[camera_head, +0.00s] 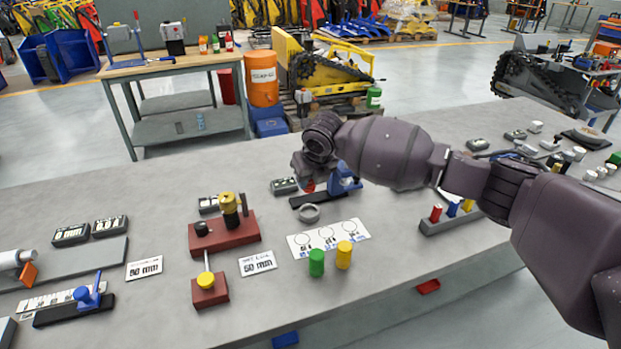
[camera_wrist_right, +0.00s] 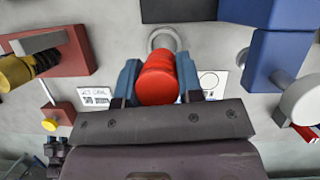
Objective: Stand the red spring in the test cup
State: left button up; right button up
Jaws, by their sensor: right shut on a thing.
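My right gripper (camera_head: 309,184) is shut on the red spring, a short red cylinder (camera_wrist_right: 157,78) that fills the space between its blue fingers in the right wrist view. In the head view only a small part of the red spring (camera_head: 308,187) shows below the wrist. The test cup appears to be the grey ring-shaped cup (camera_head: 309,213) on the bench, just in front of the gripper. It also shows in the right wrist view (camera_wrist_right: 164,36), beyond the spring and partly covered by it. The spring is apart from the bench.
A blue stand on a black base (camera_head: 345,180) is close beside the gripper. A white card with circles (camera_head: 328,238), a green cylinder (camera_head: 316,262) and a yellow cylinder (camera_head: 344,254) are in front. A dark red fixture (camera_head: 225,233) stands left; a grey rack (camera_head: 450,220) stands right.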

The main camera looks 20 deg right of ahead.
aim_at(310, 191)
jog(key=shift+f+b, duration=1.05)
jog(key=shift+f, duration=0.9)
jog(key=shift+f, duration=0.1)
jog(key=shift+f, duration=0.2)
dwell(0.5)
